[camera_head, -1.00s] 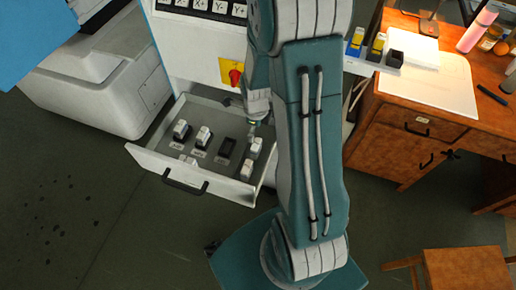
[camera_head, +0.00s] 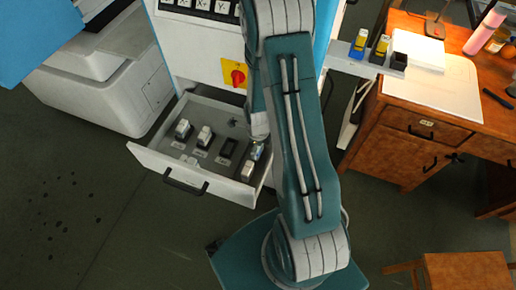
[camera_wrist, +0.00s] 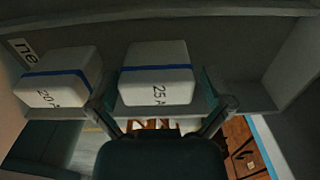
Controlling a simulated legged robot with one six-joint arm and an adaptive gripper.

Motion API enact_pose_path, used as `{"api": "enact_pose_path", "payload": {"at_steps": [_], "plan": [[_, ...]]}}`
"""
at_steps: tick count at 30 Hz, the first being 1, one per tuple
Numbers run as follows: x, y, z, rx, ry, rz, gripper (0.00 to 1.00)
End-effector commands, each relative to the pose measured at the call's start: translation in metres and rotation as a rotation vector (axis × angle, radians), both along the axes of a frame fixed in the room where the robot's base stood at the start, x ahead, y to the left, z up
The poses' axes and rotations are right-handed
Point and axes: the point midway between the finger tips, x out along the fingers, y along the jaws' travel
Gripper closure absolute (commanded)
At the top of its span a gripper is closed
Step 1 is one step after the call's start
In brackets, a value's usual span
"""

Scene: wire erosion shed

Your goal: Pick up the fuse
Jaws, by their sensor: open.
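In the wrist view a white block-shaped fuse marked 25 A (camera_wrist: 157,88), with a blue band, stands in a grey compartment. Another white fuse marked 20 A (camera_wrist: 62,82) is to its left. My gripper (camera_wrist: 163,106) is open, with one finger near each lower side of the 25 A fuse; I cannot tell whether they touch it. In the head view my gripper (camera_head: 258,142) is low at the right part of the open drawer (camera_head: 215,182), partly hidden by my arm. White fuses (camera_head: 204,137) stand in dark holders there.
One black holder (camera_head: 228,149) in the drawer looks empty. A wooden desk (camera_head: 400,150) stands on the right. The floor at lower left is clear.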

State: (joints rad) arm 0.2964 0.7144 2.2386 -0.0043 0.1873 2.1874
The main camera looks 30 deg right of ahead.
Motion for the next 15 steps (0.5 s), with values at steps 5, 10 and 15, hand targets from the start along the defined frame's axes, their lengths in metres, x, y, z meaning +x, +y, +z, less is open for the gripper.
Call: {"api": "enact_pose_path", "payload": {"at_steps": [5, 10, 15], "plan": [[0.0001, 0.0002, 0.0003, 0.000, 0.000, 0.001, 0.13], [0.0000, 0.0001, 0.0004, 0.000, 0.000, 0.000, 0.71], [0.0001, 0.0002, 0.0001, 0.000, 0.001, 0.001, 0.71]]}}
